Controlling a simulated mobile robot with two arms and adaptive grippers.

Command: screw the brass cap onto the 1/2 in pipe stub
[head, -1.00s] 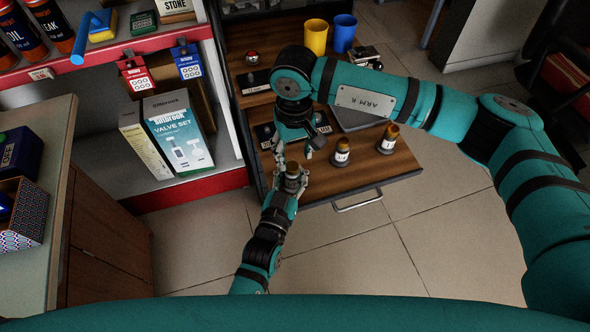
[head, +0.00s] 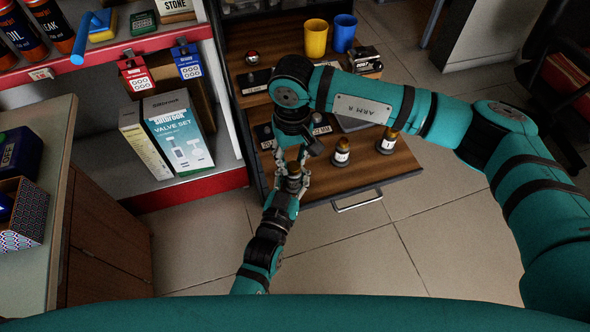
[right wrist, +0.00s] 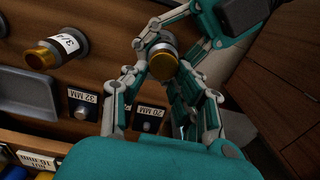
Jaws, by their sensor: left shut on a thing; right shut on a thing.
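My left gripper (head: 287,190) comes up from below and is shut on the pipe stub (head: 294,184), a short dark grey piece held upright over the drawer's front left edge. My right gripper (head: 293,168) reaches down from above, its fingers closed around the top of that stub. In the right wrist view the round brass cap (right wrist: 157,63) sits between my right gripper's fingers (right wrist: 160,72), with a grey ring behind it. The left gripper's fingers (right wrist: 205,42) show beyond it. The fingers hide the joint, so I cannot tell how far the cap is threaded.
Yellow (head: 315,38) and blue (head: 343,33) cups stand behind. A shelf with a valve set box (head: 180,137) is left. Floor is clear in front.

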